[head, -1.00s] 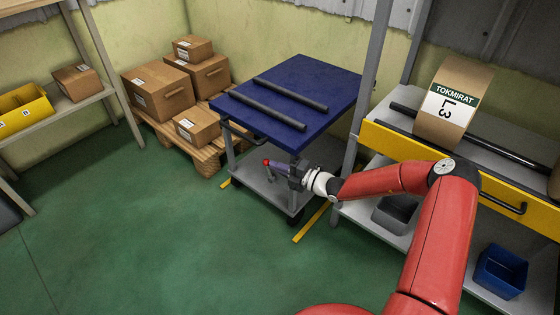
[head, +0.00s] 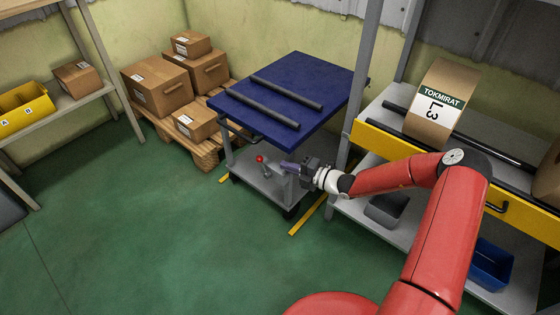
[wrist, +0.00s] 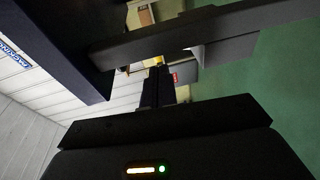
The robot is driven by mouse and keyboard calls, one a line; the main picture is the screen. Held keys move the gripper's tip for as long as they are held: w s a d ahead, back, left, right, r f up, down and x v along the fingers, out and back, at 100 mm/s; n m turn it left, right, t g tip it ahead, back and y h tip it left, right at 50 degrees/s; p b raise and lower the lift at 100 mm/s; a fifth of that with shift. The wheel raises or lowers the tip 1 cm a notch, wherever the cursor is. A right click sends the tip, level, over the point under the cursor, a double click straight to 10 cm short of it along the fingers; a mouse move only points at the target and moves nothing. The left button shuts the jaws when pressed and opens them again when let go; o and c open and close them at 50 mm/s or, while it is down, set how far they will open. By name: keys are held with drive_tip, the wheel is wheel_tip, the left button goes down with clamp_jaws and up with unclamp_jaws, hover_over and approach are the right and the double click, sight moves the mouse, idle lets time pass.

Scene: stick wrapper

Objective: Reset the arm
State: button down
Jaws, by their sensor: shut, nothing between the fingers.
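My red arm reaches in from the right, and my gripper (head: 286,166) is beside the front of the blue-topped trolley (head: 335,80), below its top. The fingers are shut and hold nothing. They point left toward a red-knobbed lever (head: 260,160) on the trolley, with a small gap between them and the knob. In the wrist view the closed dark fingers (wrist: 157,88) show at the middle, with a dark beam of unclear identity crossing above them. Two dark bars (head: 265,107) lie on the trolley top.
A shelf rack on the right holds a roll labelled TOKMIRAT L3 (head: 437,105), with a yellow rail (head: 400,150), a grey bin (head: 386,208) and a blue bin (head: 490,265) below. Boxes stand on a pallet (head: 205,155) at the back left. Green floor (head: 150,240) is free at left.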

drive_tip(key=r+v, duration=0.1)
drive_tip(key=v, duration=0.7)
drive_tip(key=s+a+r+n+g+h, duration=0.1)
drive_tip(key=s+r+n+g+h, duration=0.45)
drive_tip(key=n, duration=0.65)
drive_tip(key=s+r+n+g+h, duration=0.2)
drive_tip(key=s+r+n, duration=0.55)
drive_tip(key=n, duration=0.35)
drive_tip(key=s+d+r+n+t+h, duration=0.2)
drive_tip(key=s+d+r+n+h, duration=0.2)
drive_tip(key=s+r+n, duration=0.3)
drive_tip(key=s+d+r+n+t+h, duration=0.3)
drive_tip(key=s+d+r+n, duration=0.2)
drive_tip(key=s+n, duration=0.6)
wheel_tip(320, 180, up, 3)
drive_tip(key=shift+d+f+n+h, duration=0.1)
drive_tip(key=shift+d+n+h, duration=0.05)
drive_tip(key=shift+n+h, duration=0.2)
drive_tip(key=c, duration=2.2)
unclamp_jaws()
